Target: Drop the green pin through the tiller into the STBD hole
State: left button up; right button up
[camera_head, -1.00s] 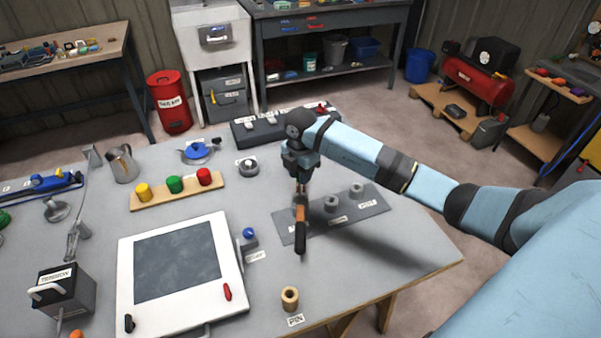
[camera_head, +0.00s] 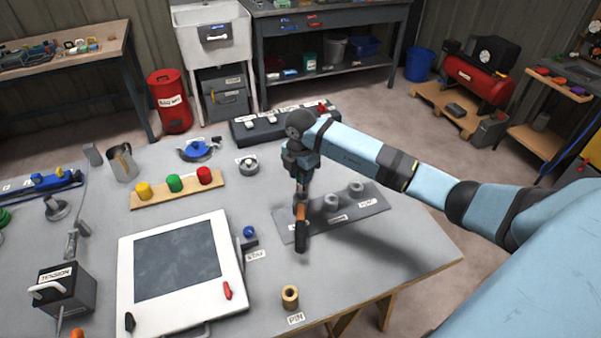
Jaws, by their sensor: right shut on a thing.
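My right gripper (camera_head: 301,194) points down over the left part of a grey plate (camera_head: 372,208). It is shut on a brown bar with a black end, which I take to be the tiller (camera_head: 302,232); the grip itself is small and partly hidden. The bar's black end points towards me. The plate carries round grey bosses (camera_head: 331,201) and white labels too small to read surely; its left end is partly covered. I cannot make out a green pin. A hollow wooden holder (camera_head: 290,298) labelled PIN stands near the front edge. My left gripper is out of view.
A wooden strip (camera_head: 150,201) holds yellow, green and red knobs behind a white framed panel (camera_head: 133,272). A dark switch box (camera_head: 262,126) stands behind my gripper. The table is clear right of the PIN holder.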

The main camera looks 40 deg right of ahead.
aim_at(301, 193)
jog(key=shift+f, duration=0.3)
dwell(0.4)
jog(key=shift+f, duration=0.25)
jog(key=shift+f+b, duration=1.6)
jog(key=shift+f, duration=1.05)
dwell(1.1)
jog(key=o, duration=1.4)
jog(key=shift+r, duration=0.1)
jog(key=shift+r+p, duration=3.05)
jog(key=shift+r, duration=0.95)
